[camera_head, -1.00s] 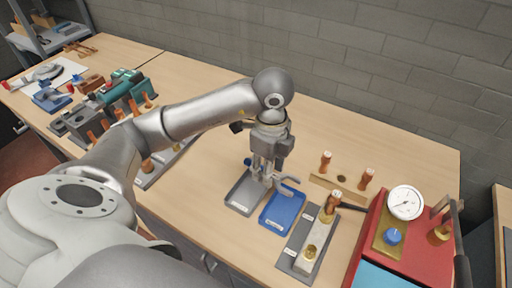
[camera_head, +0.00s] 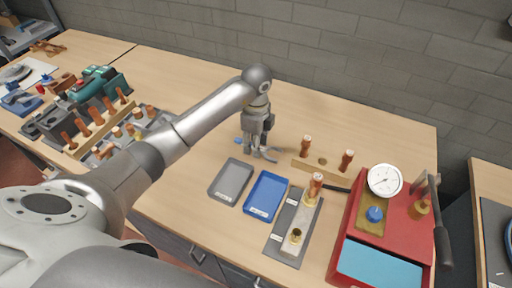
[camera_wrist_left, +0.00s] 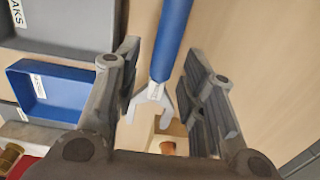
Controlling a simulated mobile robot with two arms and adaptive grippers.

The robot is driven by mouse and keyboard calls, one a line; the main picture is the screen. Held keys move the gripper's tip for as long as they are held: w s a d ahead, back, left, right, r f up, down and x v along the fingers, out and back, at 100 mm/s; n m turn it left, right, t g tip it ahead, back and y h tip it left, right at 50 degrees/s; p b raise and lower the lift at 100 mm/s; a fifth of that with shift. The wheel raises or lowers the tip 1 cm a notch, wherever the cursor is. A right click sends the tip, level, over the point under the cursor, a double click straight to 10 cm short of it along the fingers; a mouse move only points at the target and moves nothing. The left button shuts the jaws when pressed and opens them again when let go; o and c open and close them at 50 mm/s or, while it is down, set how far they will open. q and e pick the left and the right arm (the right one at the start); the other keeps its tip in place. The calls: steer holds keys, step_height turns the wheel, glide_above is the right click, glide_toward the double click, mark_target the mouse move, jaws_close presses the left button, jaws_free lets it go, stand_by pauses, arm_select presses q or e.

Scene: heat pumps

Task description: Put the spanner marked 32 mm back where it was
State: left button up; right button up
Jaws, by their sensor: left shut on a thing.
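My left gripper (camera_head: 248,151) is over the bench behind the trays, shut on a spanner. The spanner's grey open jaw (camera_head: 268,155) sticks out to the right of the fingers in the head view. In the left wrist view, the spanner's blue handle (camera_wrist_left: 172,40) and its forked grey jaw (camera_wrist_left: 150,101) show between the two fingers (camera_wrist_left: 163,88). No size mark can be read on it. How far it is above the bench is hard to tell. My right gripper is not in view.
A grey tray (camera_head: 219,196) and a blue tray (camera_head: 252,207) lie in front of the gripper, both empty. A wooden strip with copper fittings (camera_head: 311,171) stands to the right. A red gauge unit (camera_head: 345,240) is farther right. Behind the gripper the bench is bare.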

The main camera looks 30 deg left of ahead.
arm_select(q)
steer(key=shift+w+a+f, duration=0.1)
steer(key=shift+w+f, duration=0.2)
steer(key=shift+f, duration=0.1)
step_height(320, 180, down, 2)
steer(key=shift+f+p, duration=0.1)
steer(key=shift+p, duration=0.7)
steer(key=shift+w+f, duration=0.1)
steer(key=shift+f, duration=0.4)
steer(key=shift+f, duration=0.15)
steer(key=o, duration=1.2)
